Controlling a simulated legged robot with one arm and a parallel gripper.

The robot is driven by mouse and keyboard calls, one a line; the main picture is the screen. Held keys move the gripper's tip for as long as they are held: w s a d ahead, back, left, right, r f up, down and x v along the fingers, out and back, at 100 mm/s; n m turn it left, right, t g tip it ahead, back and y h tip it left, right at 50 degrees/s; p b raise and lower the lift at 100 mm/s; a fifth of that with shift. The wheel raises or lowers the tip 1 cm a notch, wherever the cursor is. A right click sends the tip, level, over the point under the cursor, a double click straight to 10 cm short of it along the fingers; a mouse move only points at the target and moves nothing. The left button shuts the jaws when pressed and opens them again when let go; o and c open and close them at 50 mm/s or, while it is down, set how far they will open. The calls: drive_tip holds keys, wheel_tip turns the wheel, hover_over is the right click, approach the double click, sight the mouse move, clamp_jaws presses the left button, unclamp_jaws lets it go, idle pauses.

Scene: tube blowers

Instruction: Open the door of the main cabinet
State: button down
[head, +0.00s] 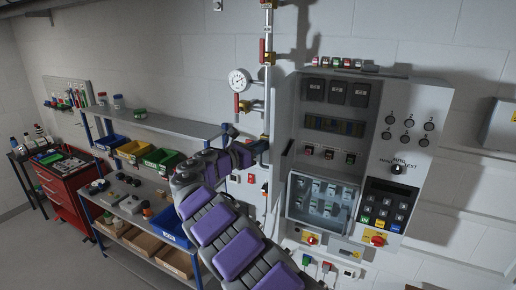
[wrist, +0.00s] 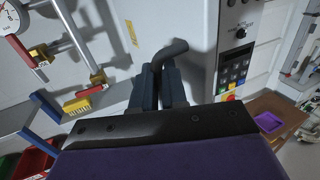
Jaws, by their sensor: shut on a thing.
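The main cabinet (head: 420,105) is a grey wall box right of centre in the head view, and its left bay stands uncovered, with breakers and switches showing. A pale panel (wrist: 183,20) with a bent grey handle (wrist: 172,50) fills the middle of the wrist view. It looks like the door, but I cannot tell its angle. My gripper (wrist: 160,75) is shut on the handle, with its blue-grey fingers on either side. In the head view my gripper (head: 257,147) is at the cabinet's left side, and the handle is hard to make out.
A pressure gauge (head: 238,80) and pipes with red valves stand left of the cabinet. A shelf with yellow and green bins (head: 135,149) and a red tool cart (head: 65,185) are further left. A keypad (head: 387,205) is on the cabinet's right part.

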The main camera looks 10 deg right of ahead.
drive_tip(key=c, duration=1.6)
unclamp_jaws()
drive_tip(key=shift+d, duration=0.1)
drive_tip(key=o, duration=0.4)
drive_tip(key=shift+w+d, duration=0.1)
drive_tip(key=shift+d, duration=0.25)
drive_tip(key=shift+o, duration=0.2)
drive_tip(key=shift+a, duration=0.1)
drive_tip(key=b+v, duration=0.2)
drive_tip(key=v, duration=1.5)
drive_tip(key=shift+a+b, duration=0.2)
drive_tip(key=shift+b, duration=0.1)
drive_tip(key=shift+f, duration=0.1)
